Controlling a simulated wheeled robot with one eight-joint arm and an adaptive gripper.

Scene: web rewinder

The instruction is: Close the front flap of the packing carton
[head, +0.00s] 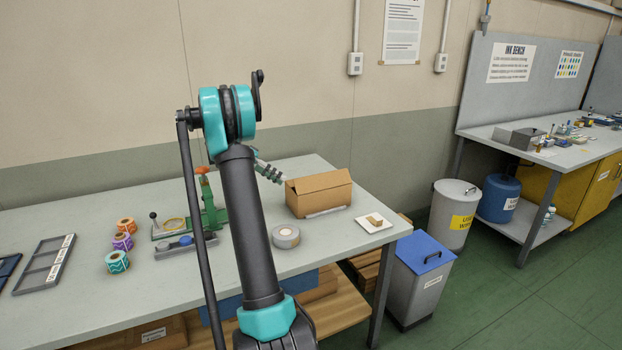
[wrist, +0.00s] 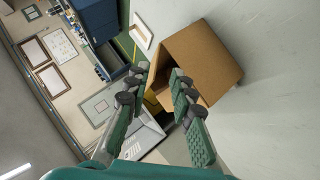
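The packing carton (head: 320,194) is a brown box on the right part of the grey-green table, against the wall side. Its top looks covered in the head view, and a small pointed edge shows at its left end. I cannot tell which piece is the front flap or how far it stands open. My gripper (head: 270,172) is just left of the carton, at about its top height. In the wrist view, my gripper (wrist: 160,73) has its two green fingers apart, with the carton (wrist: 207,60) beyond the right finger. That finger overlaps the carton's near edge; contact is unclear.
A green tool (head: 212,207) and several coloured rolls (head: 122,241) stand left. A blue-lidded bin (head: 421,270) is beyond the table's right edge.

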